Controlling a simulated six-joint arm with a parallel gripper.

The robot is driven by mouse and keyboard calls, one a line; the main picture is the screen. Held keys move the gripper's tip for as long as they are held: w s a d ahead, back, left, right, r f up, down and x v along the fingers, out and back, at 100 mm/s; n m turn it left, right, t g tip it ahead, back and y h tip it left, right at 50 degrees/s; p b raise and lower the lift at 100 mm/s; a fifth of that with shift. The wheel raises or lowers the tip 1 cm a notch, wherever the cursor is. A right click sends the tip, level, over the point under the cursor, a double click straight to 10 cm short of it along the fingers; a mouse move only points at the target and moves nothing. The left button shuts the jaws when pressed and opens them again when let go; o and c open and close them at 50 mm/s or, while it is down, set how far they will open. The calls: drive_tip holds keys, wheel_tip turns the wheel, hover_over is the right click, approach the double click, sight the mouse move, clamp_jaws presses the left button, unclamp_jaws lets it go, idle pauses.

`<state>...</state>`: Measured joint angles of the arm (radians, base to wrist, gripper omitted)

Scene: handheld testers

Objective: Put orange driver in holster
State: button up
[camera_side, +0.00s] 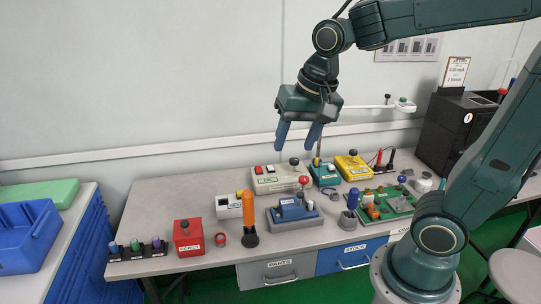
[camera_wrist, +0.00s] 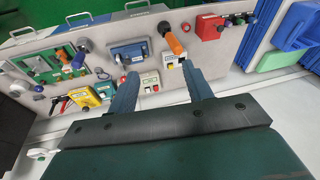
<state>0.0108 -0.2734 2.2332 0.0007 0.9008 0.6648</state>
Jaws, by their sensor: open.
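The orange driver (camera_side: 248,205) stands upright near the front middle of the table, its lower end at a black round-footed holder (camera_side: 250,240). I take this holder for the holster; how deep the driver sits in it cannot be told. In the wrist view the orange driver (camera_wrist: 174,44) lies just beyond the fingertips, with the black holder (camera_wrist: 163,28) at its far end. My gripper (camera_side: 298,138) is open and empty, pointing down, well above the table and to the right of the driver. Its two blue fingers also show in the wrist view (camera_wrist: 161,77).
Close around the driver stand a white tester (camera_side: 228,207), a blue tester (camera_side: 296,216) and a red box (camera_side: 188,238). A beige tester (camera_side: 276,179) and a yellow one (camera_side: 352,167) are behind. A green board (camera_side: 392,205) is at right. The table's left back is clear.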

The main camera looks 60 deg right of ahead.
drive_tip(key=s+n+t, duration=0.2)
drive_tip(key=s+n, duration=0.5)
drive_tip(key=s, duration=0.3)
drive_tip(key=shift+s+a+r+n, duration=0.15)
drive_tip(key=shift+s+r+n, duration=0.2)
drive_tip(key=shift+n, duration=0.05)
